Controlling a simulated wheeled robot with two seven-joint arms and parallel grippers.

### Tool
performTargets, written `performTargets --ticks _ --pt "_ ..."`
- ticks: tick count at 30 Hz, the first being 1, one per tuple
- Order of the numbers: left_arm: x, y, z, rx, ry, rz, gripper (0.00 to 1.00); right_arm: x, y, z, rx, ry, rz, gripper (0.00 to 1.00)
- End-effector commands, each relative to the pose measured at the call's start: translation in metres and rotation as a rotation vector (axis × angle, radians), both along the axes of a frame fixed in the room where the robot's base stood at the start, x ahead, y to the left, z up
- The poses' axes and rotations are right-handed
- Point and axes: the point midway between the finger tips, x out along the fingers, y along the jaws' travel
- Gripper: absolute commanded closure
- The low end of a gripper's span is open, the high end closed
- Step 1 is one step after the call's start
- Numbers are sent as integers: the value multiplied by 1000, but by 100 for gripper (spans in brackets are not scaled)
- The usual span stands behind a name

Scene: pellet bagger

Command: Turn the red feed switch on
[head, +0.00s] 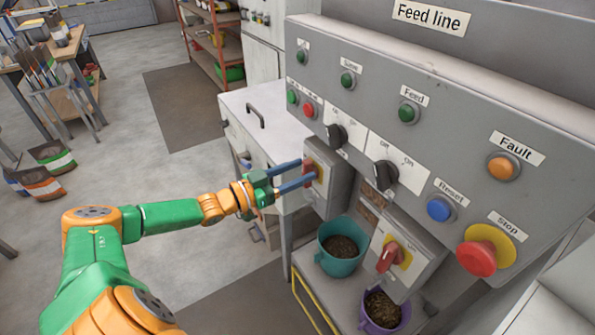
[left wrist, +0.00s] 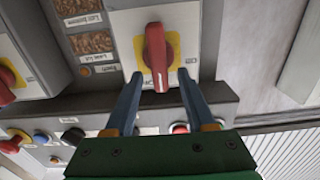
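A red rotary switch (head: 309,168) on a yellow plate sits on the nearer-left grey box below the Feed line panel. It shows clearly in the left wrist view (left wrist: 156,58). My left gripper (head: 305,172) is open, its two blue fingers on either side of the red handle. In the left wrist view the fingertips (left wrist: 160,76) show gaps to the handle; contact is not visible. A second red switch (head: 388,256) on a yellow plate sits on the grey box to the right, and shows at the left wrist view's left edge (left wrist: 6,78). My right gripper is not in view.
The panel (head: 455,110) carries black knobs, a blue Reset button (head: 440,209) and a red Stop button (head: 478,256). A teal bucket (head: 338,262) and purple bucket (head: 366,322) of pellets stand below the switch boxes.

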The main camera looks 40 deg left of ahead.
Motion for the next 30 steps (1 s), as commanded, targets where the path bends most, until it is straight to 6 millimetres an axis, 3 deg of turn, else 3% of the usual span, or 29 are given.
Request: performTargets --ticks 5,18,30 --pt "-4 2 0 0 1 -1 45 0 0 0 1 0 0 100" --pt "-64 26 0 1 3 0 45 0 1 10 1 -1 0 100" --pt "-65 27 0 0 0 0 45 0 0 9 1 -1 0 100"
